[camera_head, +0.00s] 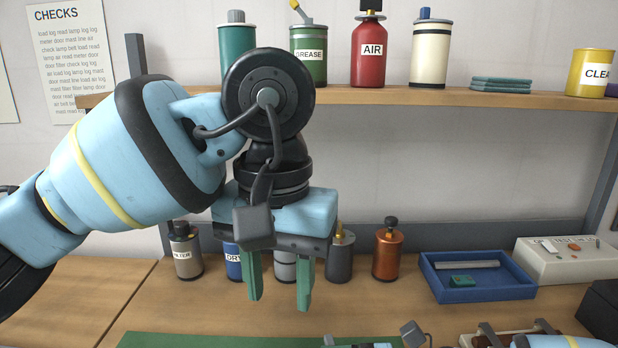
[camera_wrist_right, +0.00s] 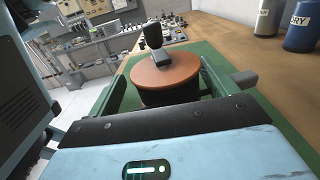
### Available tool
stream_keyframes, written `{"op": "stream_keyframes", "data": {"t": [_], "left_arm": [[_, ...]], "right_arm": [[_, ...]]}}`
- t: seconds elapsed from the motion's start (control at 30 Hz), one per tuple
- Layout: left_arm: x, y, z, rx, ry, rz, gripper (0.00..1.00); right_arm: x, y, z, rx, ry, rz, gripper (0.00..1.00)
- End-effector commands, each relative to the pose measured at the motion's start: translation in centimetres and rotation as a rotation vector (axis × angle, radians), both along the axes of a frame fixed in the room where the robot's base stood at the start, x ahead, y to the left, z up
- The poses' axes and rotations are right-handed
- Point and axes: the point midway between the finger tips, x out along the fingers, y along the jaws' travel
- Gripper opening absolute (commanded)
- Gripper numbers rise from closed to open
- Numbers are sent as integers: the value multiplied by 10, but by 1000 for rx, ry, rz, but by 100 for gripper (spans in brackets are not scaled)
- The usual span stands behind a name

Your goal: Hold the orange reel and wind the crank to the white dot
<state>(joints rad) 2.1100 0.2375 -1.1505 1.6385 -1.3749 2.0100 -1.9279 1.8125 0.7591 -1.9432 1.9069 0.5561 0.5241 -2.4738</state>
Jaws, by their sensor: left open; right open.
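An orange-brown reel (camera_wrist_right: 165,69) with a dark body below shows in the right wrist view. A black knob or crank handle (camera_wrist_right: 154,37) stands up on its top. My right gripper (camera_wrist_right: 165,62) is open, with one green finger on each side of the reel; I cannot tell whether they touch it. I cannot make out a white dot. In the head view my left gripper (camera_head: 278,292) is open and empty, pointing down in front of the row of canisters. The reel cannot be made out clearly there.
A green mat (camera_head: 200,340) lies on the wooden bench. Several canisters stand behind my left gripper, including a copper one (camera_head: 388,254). A blue tray (camera_head: 478,276) and a white box (camera_head: 565,260) are at the right. A shelf (camera_head: 400,96) with cans runs above.

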Motion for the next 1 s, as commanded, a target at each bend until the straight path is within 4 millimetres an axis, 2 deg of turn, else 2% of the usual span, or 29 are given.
{"op": "stream_keyframes", "data": {"t": [0.3, 0.5, 0.7, 1.0], "left_arm": [[0, 0, 0, 0, 0, 0, 40], [0, 0, 0, 0, 0, 0, 40], [0, 0, 0, 0, 0, 0, 40], [-4, -3, -7, -32, 36, 11, 40]], "right_arm": [[1, -63, 0, -1, 0, -8, 86], [0, -93, 0, 0, 0, -4, 86], [-1, -107, 0, -1, 1, -1, 86], [1, -105, 3, 7, 16, -5, 86]]}}
